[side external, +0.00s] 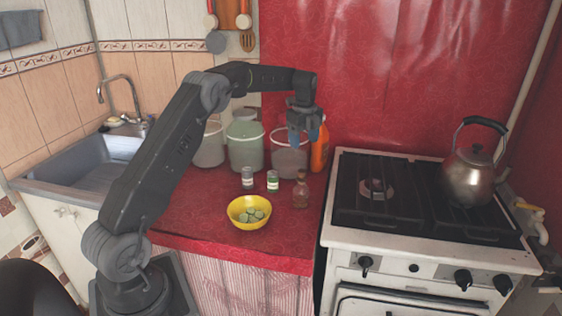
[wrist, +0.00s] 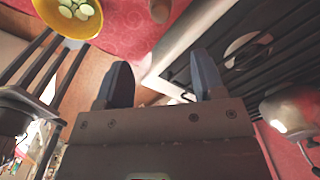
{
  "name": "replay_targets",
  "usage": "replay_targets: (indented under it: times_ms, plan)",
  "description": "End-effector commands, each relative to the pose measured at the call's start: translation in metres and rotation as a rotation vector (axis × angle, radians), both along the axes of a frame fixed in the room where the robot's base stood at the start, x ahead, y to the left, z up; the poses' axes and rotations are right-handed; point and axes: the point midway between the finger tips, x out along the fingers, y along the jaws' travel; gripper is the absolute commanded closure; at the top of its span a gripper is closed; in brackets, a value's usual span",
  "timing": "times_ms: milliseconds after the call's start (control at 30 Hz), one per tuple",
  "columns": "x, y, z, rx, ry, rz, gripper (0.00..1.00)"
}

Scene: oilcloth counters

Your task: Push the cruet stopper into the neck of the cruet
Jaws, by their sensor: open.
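The cruet (side external: 301,193) is a small brownish glass bottle standing upright near the front right of the red counter, beside the stove. Something darker shows at its top, but the stopper is too small for me to tell how it sits in the neck. My gripper (side external: 306,137) is above the cruet and apart from it, with its blue fingers pointing down. In the wrist view the fingers (wrist: 158,78) are spread with nothing between them. A small brownish shape at the top edge there may be part of the cruet; most of it is cut off.
A yellow bowl (side external: 243,222) of green slices stands left of the cruet. Two small jars (side external: 247,180) (side external: 272,182), several buckets (side external: 246,150) and an orange bottle (side external: 320,155) are behind. The stove (side external: 425,240) with a kettle (side external: 470,180) is on the right.

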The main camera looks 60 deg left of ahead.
Motion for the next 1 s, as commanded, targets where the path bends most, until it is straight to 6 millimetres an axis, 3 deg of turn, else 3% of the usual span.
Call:
replay_targets:
  times_ms: [167, 267, 500, 733, 900, 1000]
  plan:
    - [-0.021, -0.048, 0.054, 0.018, -0.067, 0.183, 0.37]
    - [-0.047, -0.084, 0.085, 0.016, -0.118, 0.338, 0.37]
    - [-0.129, -0.161, 0.132, -0.039, -0.243, 0.711, 0.37]
    - [-0.223, -0.216, 0.136, -0.161, -0.342, 1.063, 0.37]
    - [-0.286, -0.242, 0.116, -0.276, -0.380, 1.295, 0.37]
    - [-0.310, -0.249, 0.103, -0.332, -0.388, 1.394, 0.37]
